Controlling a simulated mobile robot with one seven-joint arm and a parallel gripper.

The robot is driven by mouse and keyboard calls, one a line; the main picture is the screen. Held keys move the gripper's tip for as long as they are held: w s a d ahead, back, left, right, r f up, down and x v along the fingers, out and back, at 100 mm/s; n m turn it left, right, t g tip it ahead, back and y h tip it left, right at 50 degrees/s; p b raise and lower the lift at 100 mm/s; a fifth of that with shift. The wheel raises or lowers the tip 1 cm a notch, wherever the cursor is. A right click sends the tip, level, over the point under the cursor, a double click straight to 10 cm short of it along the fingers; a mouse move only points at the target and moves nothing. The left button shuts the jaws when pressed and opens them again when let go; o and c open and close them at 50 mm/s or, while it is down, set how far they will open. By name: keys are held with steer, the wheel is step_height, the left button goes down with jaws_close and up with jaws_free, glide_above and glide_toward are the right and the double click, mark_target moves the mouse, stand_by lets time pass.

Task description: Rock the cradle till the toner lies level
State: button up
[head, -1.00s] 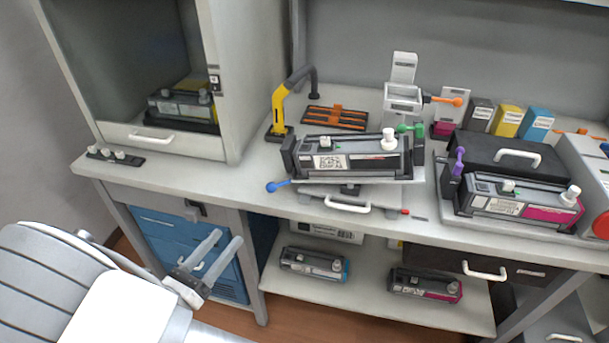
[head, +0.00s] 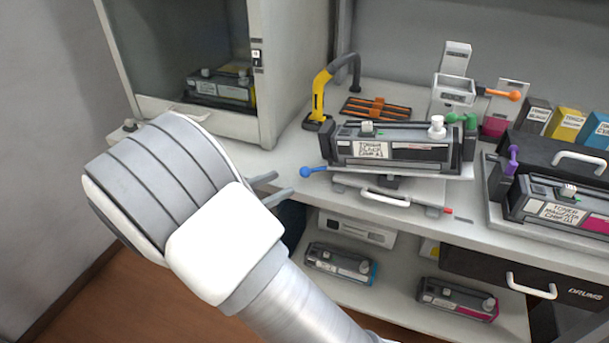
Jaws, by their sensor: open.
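The black toner cartridge (head: 395,151) sits in the cradle (head: 402,173) on the bench, in the middle right of the head view. The cradle looks slightly tilted. A lever with a blue ball (head: 306,172) sticks out at the cradle's left side, and a green knob (head: 462,120) is at its right end. My gripper (head: 275,187) is open and empty at the bench's front edge, left of and a little below the blue ball, apart from it. My arm hides part of the bench front and the lower cabinet.
A yellow-and-black curved handle (head: 319,95) stands behind the cradle's left end. A cabinet with another cartridge (head: 221,87) is at the left. A magenta cartridge (head: 566,208) sits at the right. Two cartridges lie on the lower shelf (head: 390,283).

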mark_target(304, 170)
steer(key=b+x, duration=0.1)
steer(key=x, duration=0.7)
steer(key=shift+c, duration=0.3)
jaws_close()
steer(key=shift+r, duration=0.1)
stand_by(0.9)
